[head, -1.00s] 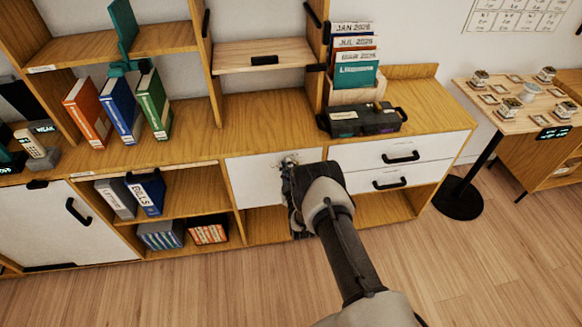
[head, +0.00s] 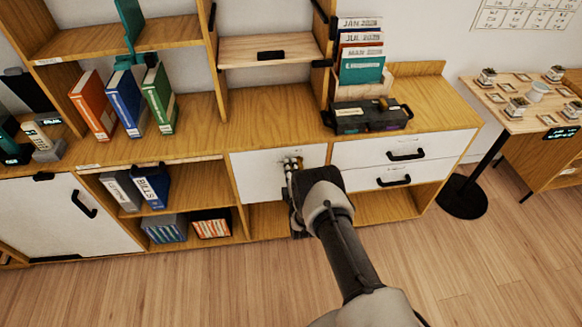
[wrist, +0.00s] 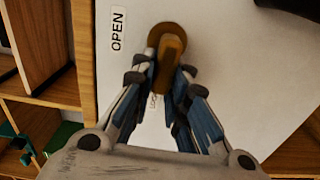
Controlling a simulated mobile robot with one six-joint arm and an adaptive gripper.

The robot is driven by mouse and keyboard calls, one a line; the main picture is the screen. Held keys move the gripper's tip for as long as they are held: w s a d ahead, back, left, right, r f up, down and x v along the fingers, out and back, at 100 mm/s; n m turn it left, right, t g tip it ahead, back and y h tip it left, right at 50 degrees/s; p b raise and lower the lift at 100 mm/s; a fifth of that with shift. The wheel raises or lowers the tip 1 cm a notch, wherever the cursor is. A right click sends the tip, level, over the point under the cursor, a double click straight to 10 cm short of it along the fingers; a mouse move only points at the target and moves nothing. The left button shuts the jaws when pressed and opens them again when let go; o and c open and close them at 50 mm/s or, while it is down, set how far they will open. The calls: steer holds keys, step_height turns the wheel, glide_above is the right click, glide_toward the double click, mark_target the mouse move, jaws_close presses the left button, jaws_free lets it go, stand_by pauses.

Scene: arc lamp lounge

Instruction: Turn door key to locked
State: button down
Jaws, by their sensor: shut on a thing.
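The brass door key (wrist: 172,58) sits in a round brass lock plate (wrist: 158,34) on the white door (wrist: 225,65) in the wrist view. My gripper (wrist: 161,76) is shut on the key, a finger on each side of its bow. An OPEN label (wrist: 118,30) lies left of the lock, its text running up the picture. A second label (wrist: 154,101), mostly hidden, shows between the fingers, below the key. In the head view my gripper (head: 292,163) is at the upper middle of the white door (head: 250,178); the key is hidden there.
White drawers with black handles (head: 405,155) are right of the door. Open shelves with binders (head: 150,190) are left of it. A black case (head: 367,117) sits on the cabinet top. A small table (head: 515,105) stands at right. The floor in front is clear.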

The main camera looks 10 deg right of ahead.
steer(key=shift+f+n, duration=0.1)
steer(key=shift+n, duration=0.2)
steer(key=c, duration=1.6)
jaws_free()
steer(key=shift+o, duration=0.2)
steer(key=s, duration=1.2)
steer(key=shift+w, duration=0.1)
